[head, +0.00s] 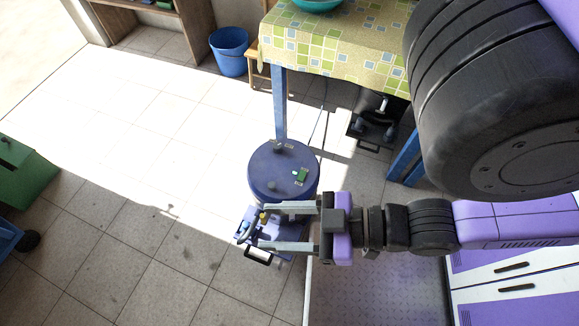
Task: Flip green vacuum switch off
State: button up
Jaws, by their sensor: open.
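A round blue-purple drum-shaped unit (258,178) stands on the tiled floor in the middle of the head view. A small green switch (302,175) sits on the right part of its lid; its on or off position is too small to tell. My gripper (258,228) points left, its two pale fingers spread apart with nothing seen held between them. It is in front of the drum in the picture, below the switch. The fingers partly cover the drum's front edge and a blue base with a black handle (258,257).
A table with a checkered cloth (345,45) stands behind, with blue legs. A blue bucket (229,52) is at the back, near a wooden shelf (200,25). A green box (25,175) is at far left.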

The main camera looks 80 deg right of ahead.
aim_at(302, 176)
jog(key=k+l, duration=0.75)
